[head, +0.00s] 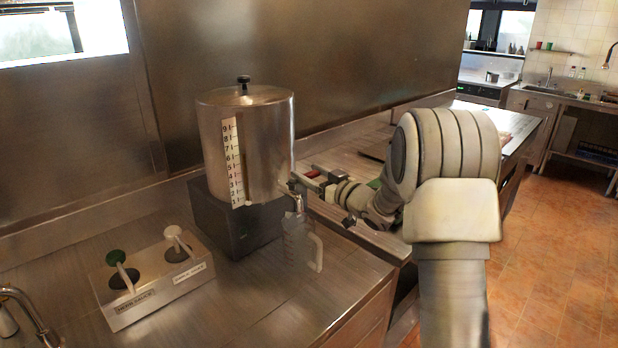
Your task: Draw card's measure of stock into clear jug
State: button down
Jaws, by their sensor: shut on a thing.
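A steel stock urn (222,150) with a black-knobbed lid and a numbered white scale (234,165) stands on a dark block on the counter. Its tap (295,197) sticks out low on the right side. The clear jug (301,246) stands upright on the counter below the tap, with its handle to the right. I cannot make out any liquid in it. My gripper (300,184) comes in from the right and is shut at the tap's handle, which its fingers mostly hide. No card is recognisable.
A steel holder (150,296) with two labelled round wells and two ladles, one green-topped and one white-topped, sits at front left. A faucet (28,305) is at the lower left corner. The steel wall rises close behind the urn. The counter's front edge lies right of the jug.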

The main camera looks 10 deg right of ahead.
jog(key=shift+s+d+f+m+t+h+b, duration=0.1)
jog(key=shift+s+m+t+h+b, duration=0.2)
jog(key=shift+m+h+b, duration=0.45)
jog(key=shift+s+d+r+m+t+h+b, duration=0.1)
jog(key=shift+s+m+t+h+b, duration=0.25)
jog(key=shift+h+b, duration=0.8)
jog(key=shift+s+d+f+m+t+h+b, duration=0.15)
jog(key=shift+m+t+h+b, duration=0.35)
jog(key=shift+b, duration=0.8)
jog(key=shift+s+r+m+h+b, duration=0.25)
jog(key=shift+m+h+b, duration=0.35)
jog(key=shift+h+b, duration=0.4)
jog(key=shift+c, duration=1.5)
grip_release()
jog(key=shift+s, duration=0.1)
jog(key=s+d, duration=0.2)
jog(key=s, duration=1.5)
jog(key=shift+s, duration=0.1)
